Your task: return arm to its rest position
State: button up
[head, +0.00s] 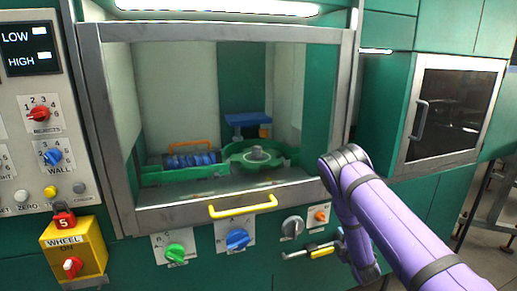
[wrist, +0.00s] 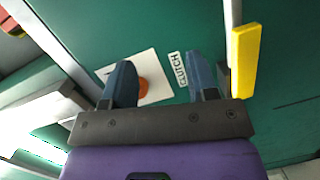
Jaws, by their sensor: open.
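My purple arm (head: 395,225) reaches in from the lower right of the head view, bends at a dark elbow joint and hangs down before the green machine front. My gripper (wrist: 162,73) shows in the wrist view with its two dark blue fingers spread apart and nothing held between them. Beyond the fingers are a white plate with an orange knob (wrist: 143,88), partly hidden by the left finger, and a CLUTCH label (wrist: 178,69). In the head view I cannot make out the gripper's fingers clearly.
A yellow-gripped lever (head: 321,252) is close beside my arm; a yellow bar (wrist: 243,62) is right of the fingers. A yellow handle (head: 243,208) sits under the glazed cabinet holding a green round fixture (head: 283,161). A dark-windowed door (head: 450,110) stands right.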

notch_tip(320, 180, up, 11)
jog(key=w+m+g+h, duration=0.1)
jog(key=w+m+h, duration=0.2)
jog(key=m, duration=0.1)
jog(key=s+r+m+g, duration=0.2)
jog(key=s+r+m, duration=0.3)
jog(key=r, duration=0.7)
jog(key=s+r+m+g, duration=0.3)
jog(key=s+r, duration=0.3)
jog(key=r, duration=0.7)
jog(key=s+a+r+m+g, duration=0.1)
jog(key=s+r, duration=0.3)
jog(key=s, duration=0.9)
jog(key=s+r+m+g, duration=0.2)
jog(key=s+r, duration=0.2)
jog(key=s, duration=0.9)
jog(key=s+a+r+m+g, duration=0.1)
jog(key=s+r+m+g, duration=0.1)
jog(key=s, duration=1.1)
jog(key=shift+a+r+m+y, duration=0.3)
jog(key=shift+a+r, duration=0.05)
jog(key=shift+r, duration=0.55)
